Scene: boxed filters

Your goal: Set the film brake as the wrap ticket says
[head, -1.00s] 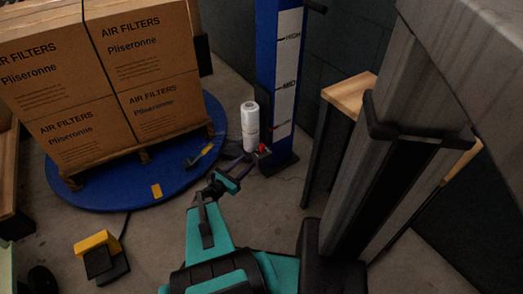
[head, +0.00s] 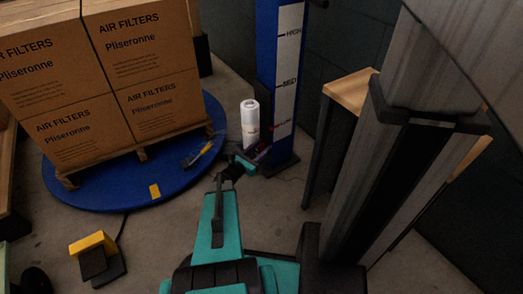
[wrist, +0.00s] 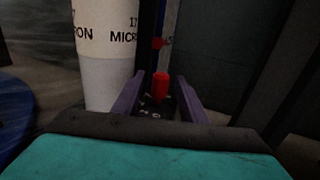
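A red knob (wrist: 160,86) stands upright on a small black plate (wrist: 157,108) with faint pale marks too small to read. My gripper (wrist: 158,100) is open, with one purple finger to each side of the knob and visible gaps to both. In the head view my gripper (head: 257,154) is at the foot of the blue column (head: 266,60) and hides the knob. The white film roll (head: 250,122) stands just left of the column. In the wrist view the roll (wrist: 104,45) shows part of a "17 MICRON" print. I cannot make out a wrap ticket.
The column carries a white scale (head: 287,65) marked HIGH, MED and a lower mark, with a small red pointer (wrist: 157,43). Boxed air filters (head: 110,80) stand on a pallet on the blue turntable (head: 110,188). A yellow-and-black pedal (head: 95,256) lies on the floor. A wooden-topped bench (head: 350,91) is at right.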

